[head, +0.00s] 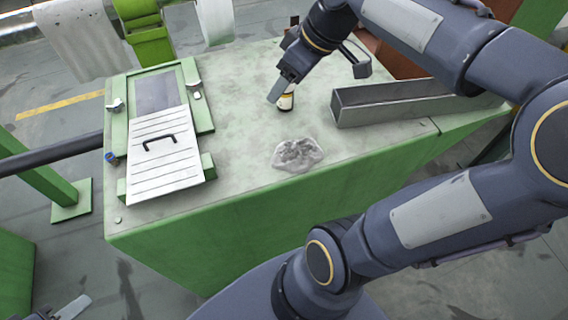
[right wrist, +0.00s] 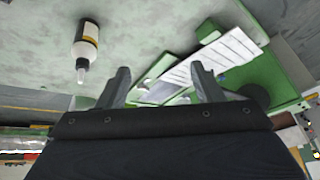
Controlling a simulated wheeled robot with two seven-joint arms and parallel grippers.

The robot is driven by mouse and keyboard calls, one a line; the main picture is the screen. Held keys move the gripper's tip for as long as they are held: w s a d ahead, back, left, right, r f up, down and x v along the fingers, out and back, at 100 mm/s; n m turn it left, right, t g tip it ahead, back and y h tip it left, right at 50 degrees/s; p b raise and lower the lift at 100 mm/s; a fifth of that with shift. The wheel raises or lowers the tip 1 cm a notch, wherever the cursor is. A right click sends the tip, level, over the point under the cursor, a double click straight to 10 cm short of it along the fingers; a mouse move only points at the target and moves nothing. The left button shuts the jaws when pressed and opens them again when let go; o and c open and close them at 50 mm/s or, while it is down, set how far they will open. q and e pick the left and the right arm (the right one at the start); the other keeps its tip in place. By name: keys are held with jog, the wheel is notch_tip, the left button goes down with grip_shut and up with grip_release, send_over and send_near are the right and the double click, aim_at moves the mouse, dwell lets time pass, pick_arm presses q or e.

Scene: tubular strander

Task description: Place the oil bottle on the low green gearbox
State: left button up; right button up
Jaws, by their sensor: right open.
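The oil bottle (head: 286,103), dark with a white and yellow label, stands on the worn grey top of a large green housing (head: 240,122). I cannot tell whether this housing is the low green gearbox. My left gripper (head: 70,308) shows only in part at the bottom left edge.
A grey metal channel (head: 395,103) lies right of the bottle. A crumpled clear bag or puddle-like patch (head: 297,155) is in front of it. A white slatted cover with a black handle (head: 160,143) lies at the left. Bare top lies between cover and bottle.

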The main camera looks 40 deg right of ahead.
jog(key=s+a+f+m+t, duration=0.1)
jog(key=s+a+f+m, duration=0.5)
jog(key=s+a+f, duration=0.3)
jog(key=shift+s+a, duration=0.35)
jog(key=shift+s, duration=0.8)
